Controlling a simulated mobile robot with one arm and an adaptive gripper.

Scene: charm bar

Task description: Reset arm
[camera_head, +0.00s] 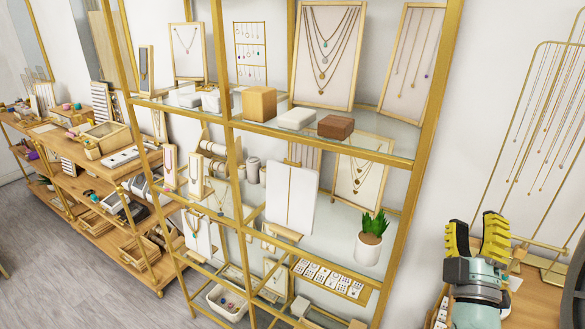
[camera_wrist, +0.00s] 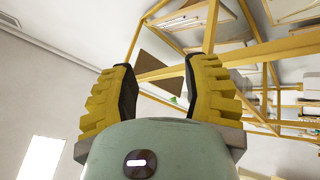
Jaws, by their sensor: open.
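My gripper (camera_head: 477,237) is at the lower right of the head view, with its yellow ridged fingers pointing up. The fingers are apart and nothing is between them. In the wrist view my gripper (camera_wrist: 158,85) is also open and empty, with the gold shelf frame (camera_wrist: 252,52) beyond the fingertips. In the head view my gripper stands to the right of the tall gold-framed glass shelf (camera_head: 432,95), apart from it, in front of a wooden counter (camera_head: 530,300).
The glass shelf holds a brown box (camera_head: 336,127), a tan box (camera_head: 259,103), necklace boards and a potted plant (camera_head: 370,240). A gold necklace stand (camera_head: 545,120) is behind my gripper at the right. Wooden shelving (camera_head: 85,160) lines the left wall. Grey floor (camera_head: 60,260) is clear at lower left.

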